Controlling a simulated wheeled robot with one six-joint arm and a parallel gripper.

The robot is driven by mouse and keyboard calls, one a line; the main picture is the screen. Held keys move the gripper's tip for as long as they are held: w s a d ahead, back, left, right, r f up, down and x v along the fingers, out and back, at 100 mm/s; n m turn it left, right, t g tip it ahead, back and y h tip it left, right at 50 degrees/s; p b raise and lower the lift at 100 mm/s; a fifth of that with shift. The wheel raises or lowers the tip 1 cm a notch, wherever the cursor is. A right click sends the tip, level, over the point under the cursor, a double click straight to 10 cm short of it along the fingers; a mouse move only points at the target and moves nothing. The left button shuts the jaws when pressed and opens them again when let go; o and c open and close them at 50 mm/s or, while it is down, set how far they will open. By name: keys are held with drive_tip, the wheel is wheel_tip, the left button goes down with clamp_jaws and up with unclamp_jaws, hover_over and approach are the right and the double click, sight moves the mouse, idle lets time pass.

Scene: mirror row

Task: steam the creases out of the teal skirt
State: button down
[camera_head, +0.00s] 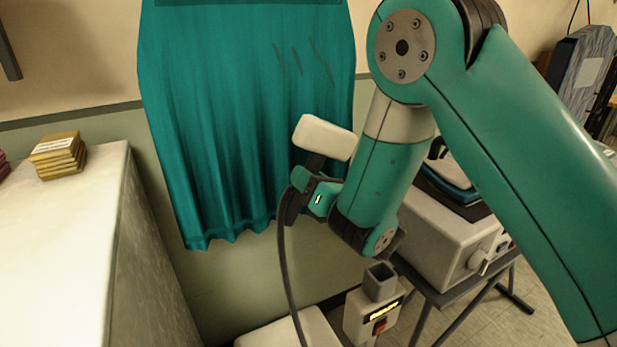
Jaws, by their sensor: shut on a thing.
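The teal skirt (230,120) hangs against the wall in the middle of the view, its hem above the floor. Several dark crease lines show on its upper right part. My gripper (312,180) is shut on the steamer head (325,137), a cream block on a dark handle, and holds it in front of the skirt's lower right side. I cannot tell whether the head touches the cloth. A dark hose (286,270) runs down from the handle. A steamer base (372,312) with a grey socket and a red switch stands below; my arm hides part of the scene at right.
A white counter (60,240) fills the left, with a stack of yellow bundles (59,156) on it. At right, a cream machine (445,237) with an iron-like thing (450,180) on top stands on a dark-legged table. A grey board (590,70) is behind.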

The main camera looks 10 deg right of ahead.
sight(311, 116)
drive_tip(key=shift+r+p, duration=2.65)
drive_tip(key=shift+r, duration=0.05)
wheel_tip(311, 116, up, 10)
drive_tip(key=p, duration=0.8)
drive_tip(key=shift+f, duration=0.15)
drive_tip(key=shift+s+f+b, duration=0.25)
drive_tip(key=shift+f+b, duration=0.05)
drive_tip(key=shift+b, duration=0.4)
drive_tip(key=shift+s+d+b, duration=0.15)
drive_tip(key=shift+s+b, duration=0.3)
drive_tip(key=shift+b, duration=0.2)
drive_tip(key=shift+s+d+r+b, duration=0.1)
drive_tip(key=shift+s+d+b, duration=0.15)
drive_tip(key=shift+s+b, duration=0.65)
drive_tip(key=shift+s+d+r+b, duration=0.1)
drive_tip(key=shift+s+d+b, duration=0.15)
drive_tip(key=shift+s+b, duration=0.6)
drive_tip(key=shift+f, duration=0.1)
